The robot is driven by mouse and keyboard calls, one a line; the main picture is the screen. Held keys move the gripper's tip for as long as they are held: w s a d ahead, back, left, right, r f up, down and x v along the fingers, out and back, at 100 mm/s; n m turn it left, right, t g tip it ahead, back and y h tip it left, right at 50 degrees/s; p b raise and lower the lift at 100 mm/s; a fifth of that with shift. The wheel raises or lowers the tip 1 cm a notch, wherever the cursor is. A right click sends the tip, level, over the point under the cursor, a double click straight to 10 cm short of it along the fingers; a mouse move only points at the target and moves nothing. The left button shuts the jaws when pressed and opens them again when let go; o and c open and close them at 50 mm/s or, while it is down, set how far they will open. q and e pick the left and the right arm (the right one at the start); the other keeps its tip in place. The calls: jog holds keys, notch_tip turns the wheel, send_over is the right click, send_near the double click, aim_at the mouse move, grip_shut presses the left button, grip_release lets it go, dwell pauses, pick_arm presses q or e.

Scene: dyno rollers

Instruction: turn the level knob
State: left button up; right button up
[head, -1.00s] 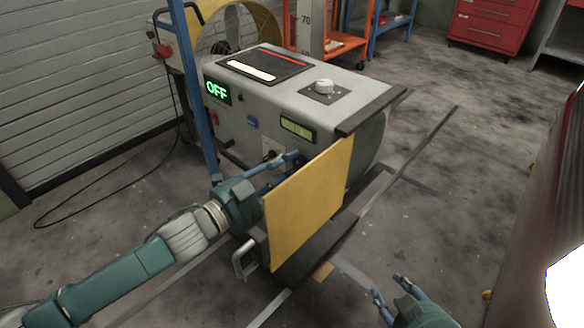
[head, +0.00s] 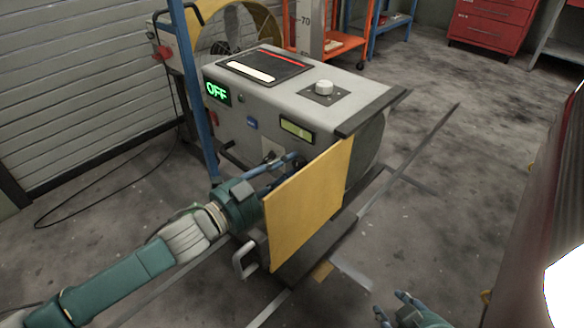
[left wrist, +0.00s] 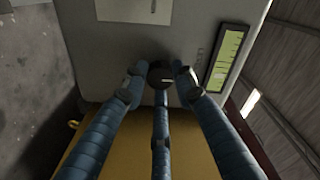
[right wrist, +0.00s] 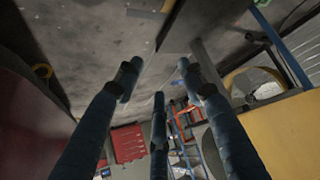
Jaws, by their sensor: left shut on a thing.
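The black level knob (left wrist: 160,73) sits on the grey front panel of the machine (head: 262,105). In the head view my left gripper (head: 290,162) is at the panel's front, partly behind the yellow plate, and the knob is hidden there. A yellow-green level gauge (left wrist: 226,57) is beside the knob; it also shows in the head view (head: 297,128). My right gripper (right wrist: 155,80) is open and empty, low at the bottom of the head view (head: 392,306).
A yellow plate (head: 308,205) stands in front of the machine. A white knob (head: 323,87) is on top, and a green display (head: 217,92) reads OFF. A blue post (head: 197,90) rises at the left. A dark red body (head: 545,200) stands at the right, with open floor between.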

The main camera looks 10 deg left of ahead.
pick_arm(q)
jog(key=shift+n+p, duration=0.9)
jog(key=shift+p, duration=0.35)
jog(key=shift+n+p, duration=0.75)
jog(key=shift+n, duration=0.25)
pick_arm(e)
jog(key=s+d+f+g+h, duration=0.1)
jog(key=s+d+g, duration=0.25)
jog(key=s, duration=0.65)
pick_arm(q)
jog(key=n+p, duration=0.2)
jog(key=shift+n+p, duration=0.3)
jog(key=n+p, duration=0.2)
jog(key=shift+f+n+t, duration=0.15)
jog(key=shift+n+t, duration=0.25)
jog(key=shift+n, duration=0.4)
pick_arm(e)
notch_tip(320, 180, down, 19)
jog(key=g, duration=0.2)
jog(key=shift+s+a, duration=0.3)
jog(key=shift+a, duration=0.1)
pick_arm(q)
jog(key=shift+s+f, duration=0.1)
jog(key=o, duration=1.2)
jog(key=shift+c, duration=0.2)
pick_arm(e)
jog(key=shift+r, duration=0.1)
